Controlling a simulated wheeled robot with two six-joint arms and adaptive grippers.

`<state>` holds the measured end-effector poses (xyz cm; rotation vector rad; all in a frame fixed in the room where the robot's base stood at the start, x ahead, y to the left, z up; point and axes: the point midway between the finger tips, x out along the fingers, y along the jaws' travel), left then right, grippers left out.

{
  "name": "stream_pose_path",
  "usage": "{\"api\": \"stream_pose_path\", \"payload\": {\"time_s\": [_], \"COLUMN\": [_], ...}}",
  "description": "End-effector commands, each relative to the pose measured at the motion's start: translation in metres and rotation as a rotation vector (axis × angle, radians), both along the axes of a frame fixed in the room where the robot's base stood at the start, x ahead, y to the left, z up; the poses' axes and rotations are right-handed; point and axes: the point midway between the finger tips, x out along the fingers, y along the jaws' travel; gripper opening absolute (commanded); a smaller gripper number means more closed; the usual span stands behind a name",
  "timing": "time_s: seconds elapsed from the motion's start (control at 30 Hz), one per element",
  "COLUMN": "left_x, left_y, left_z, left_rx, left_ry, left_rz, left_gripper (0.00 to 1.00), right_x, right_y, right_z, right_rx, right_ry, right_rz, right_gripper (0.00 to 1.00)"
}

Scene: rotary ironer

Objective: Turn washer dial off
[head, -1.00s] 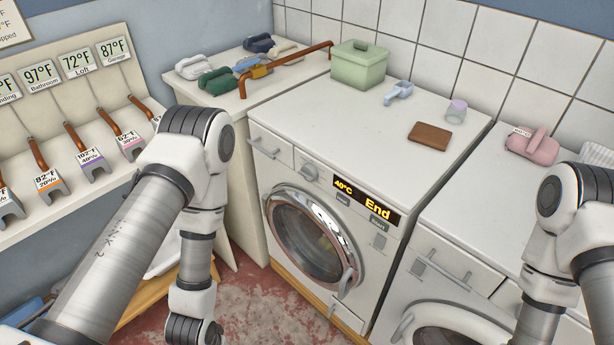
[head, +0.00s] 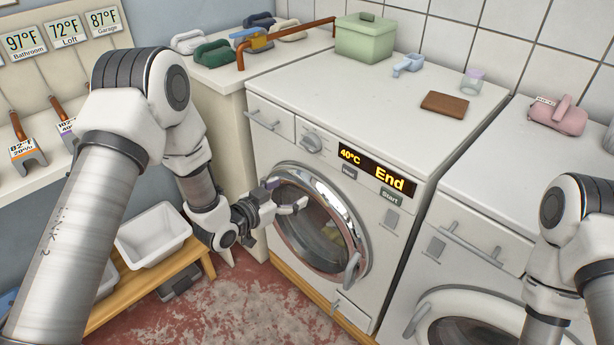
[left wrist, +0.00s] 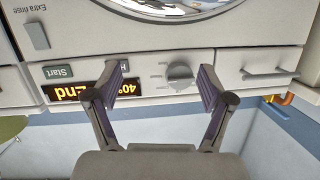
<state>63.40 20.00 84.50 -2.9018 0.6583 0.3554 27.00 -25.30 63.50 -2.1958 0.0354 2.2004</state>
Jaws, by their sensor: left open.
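The washer dial (head: 311,142) is a round light-grey knob on the front panel of the white washer (head: 270,150), left of the lit display (head: 371,172) reading "40°C End". In the left wrist view the panel appears upside down, and the dial (left wrist: 180,76) shows between the two fingers, nearer the right one. My left gripper (head: 288,194) is open and empty. In the head view it is in front of the washer door's upper left, below the dial and apart from it. My right gripper is out of view.
The round chrome-rimmed door (head: 345,215) is shut. A drawer (head: 268,121) with a bar handle is left of the dial. A green box (head: 365,40), blue scoop (head: 408,64) and brown block (head: 444,103) sit on top. A white basin (head: 150,235) stands on a wooden bench at left.

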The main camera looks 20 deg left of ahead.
Motion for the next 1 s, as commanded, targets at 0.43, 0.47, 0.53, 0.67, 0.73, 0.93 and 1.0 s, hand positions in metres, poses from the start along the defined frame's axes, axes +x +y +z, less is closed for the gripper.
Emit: {"api": "stream_pose_path", "payload": {"time_s": [0.43, 0.47, 0.53, 0.67, 0.73, 0.93, 1.0], "left_x": [0.064, 0.068, 0.081, 0.104, 0.113, 0.122, 0.122], "left_y": [0.008, 0.005, 0.0, -0.011, -0.014, -0.018, -0.018], "left_z": [0.05, 0.05, 0.05, 0.049, 0.049, 0.048, 0.048], "left_rx": [-0.012, -0.012, -0.012, -0.012, -0.014, -0.015, -0.015], "left_ry": [-0.286, -0.286, -0.286, -0.284, -0.283, -0.281, -0.28], "left_rz": [-0.002, -0.004, -0.002, -0.003, -0.001, 0.0, 0.0], "left_gripper": [0.81, 0.81, 0.81, 0.81, 0.81, 0.81, 0.81], "right_x": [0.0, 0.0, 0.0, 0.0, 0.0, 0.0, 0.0], "right_y": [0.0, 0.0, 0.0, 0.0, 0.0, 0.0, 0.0], "right_z": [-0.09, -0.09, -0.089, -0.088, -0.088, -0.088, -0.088], "right_rx": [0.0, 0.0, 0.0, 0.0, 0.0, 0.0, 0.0], "right_ry": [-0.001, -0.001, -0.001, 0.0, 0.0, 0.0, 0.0], "right_rz": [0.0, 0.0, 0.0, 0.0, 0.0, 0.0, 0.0], "right_gripper": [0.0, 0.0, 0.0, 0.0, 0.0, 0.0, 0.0]}}
